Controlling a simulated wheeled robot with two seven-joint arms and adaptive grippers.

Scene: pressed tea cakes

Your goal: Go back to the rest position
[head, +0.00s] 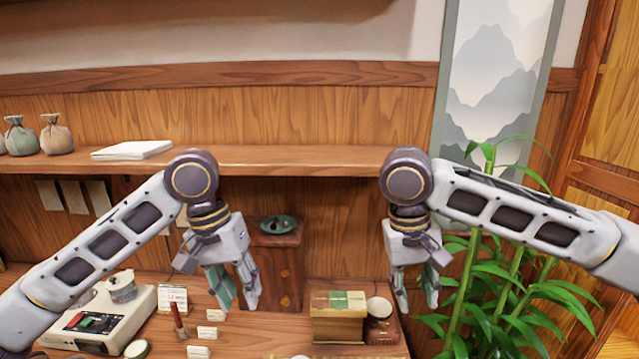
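My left gripper (236,297) hangs pointing down in front of the small wooden drawer chest (285,262). Its two fingers are apart and nothing shows between them. My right gripper (417,299) hangs pointing down to the right of the wooden box (338,322), near the plant. Its fingers are apart and it holds nothing I can see. Both forearms come in from the sides at about shelf height, and the grippers are well apart from each other.
A wooden shelf (285,160) runs along the wall behind both arms, with cloth pouches (56,134) and folded white paper (132,150). Below are a scale (125,318), a red stick (179,322), small cards (207,332) and a white round cup (379,307). A bamboo plant (470,290) stands at right.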

